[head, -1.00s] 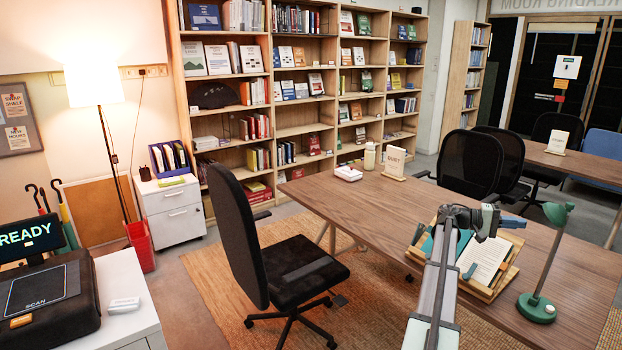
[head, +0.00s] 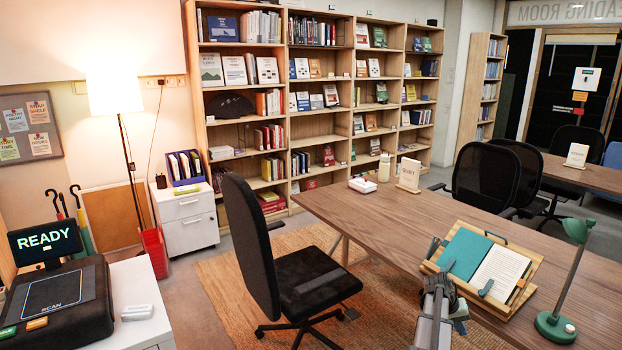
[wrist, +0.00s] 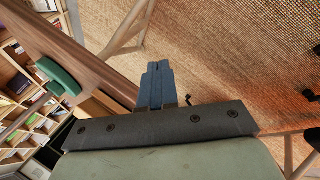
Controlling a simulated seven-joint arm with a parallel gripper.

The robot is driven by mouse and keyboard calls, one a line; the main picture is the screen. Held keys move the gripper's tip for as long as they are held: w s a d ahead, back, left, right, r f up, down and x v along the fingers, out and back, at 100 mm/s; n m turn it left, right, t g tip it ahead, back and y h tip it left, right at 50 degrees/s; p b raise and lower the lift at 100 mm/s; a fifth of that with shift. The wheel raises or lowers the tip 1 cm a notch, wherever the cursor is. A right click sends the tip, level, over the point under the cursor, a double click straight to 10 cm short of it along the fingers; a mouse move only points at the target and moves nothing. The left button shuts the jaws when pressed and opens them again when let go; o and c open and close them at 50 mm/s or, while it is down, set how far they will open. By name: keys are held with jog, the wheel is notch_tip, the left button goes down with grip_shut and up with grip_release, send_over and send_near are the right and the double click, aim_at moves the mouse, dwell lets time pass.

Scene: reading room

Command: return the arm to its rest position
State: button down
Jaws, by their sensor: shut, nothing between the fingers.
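My gripper (wrist: 158,66) shows in the wrist view with its blue-grey fingers together and nothing between them. Below the fingers, the wrist view shows woven rug and floor, with the wooden table edge to the left. In the head view my arm rises from the bottom, with its end near the table's front edge, just left of and below the wooden book stand. The fingers cannot be made out clearly there. An open book (head: 497,273) with a teal cover page lies on the book stand (head: 440,266).
A green lamp (head: 555,327) stands right of the book stand on the table (head: 350,212). A black office chair (head: 250,240) stands left of the table. A white counter (head: 125,280) with a scanner (head: 55,305) is at the lower left. Rug (head: 225,290) lies between.

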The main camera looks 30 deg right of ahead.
jog(key=w+a+f+n+t+y, duration=0.1)
jog(key=w+a+f+y, duration=0.1)
jog(key=a+f, duration=0.8)
jog(key=w+a+f+n+y, duration=0.1)
jog(key=w+a+f+y, duration=0.2)
jog(key=a, duration=1.2)
jog(key=w+a+f+n+t+y, duration=0.1)
jog(key=w+a+f, duration=0.1)
jog(key=a+f, duration=0.9)
jog(key=s+a+f+n+g, duration=0.1)
jog(key=s+a, duration=0.4)
jog(key=a, duration=0.5)
jog(key=s+a+f+n+g, duration=0.2)
jog(key=s+a+f+n, duration=0.2)
jog(key=a, duration=0.6)
jog(key=s+a+f+n+g+h, duration=0.1)
jog(key=s+a+f+n, duration=0.1)
jog(key=s+a, duration=0.5)
jog(key=shift+a+f+g, duration=0.4)
jog(key=shift+a, duration=1.5)
